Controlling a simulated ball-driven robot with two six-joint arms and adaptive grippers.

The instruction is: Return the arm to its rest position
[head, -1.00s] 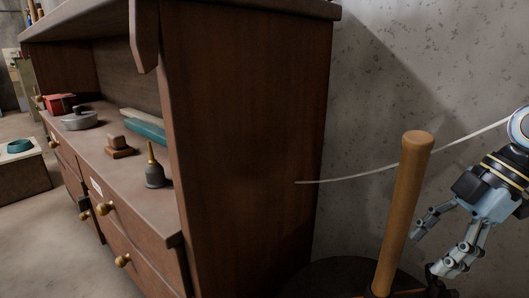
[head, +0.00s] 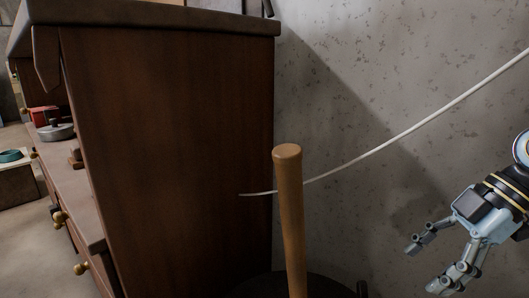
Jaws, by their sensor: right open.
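My right gripper (head: 424,266) is at the lower right of the head view, in front of the grey wall. Its fingers are spread open with nothing between them. It hangs to the right of a wooden handle (head: 290,215) and apart from it. My left gripper does not show.
A tall dark wooden cabinet (head: 165,150) fills the left. Its ledge (head: 72,190) holds a red box (head: 42,115) and a grey lidded pan (head: 56,132). A white cable (head: 400,138) crosses the speckled wall (head: 380,60). A dark round object sits low behind the handle.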

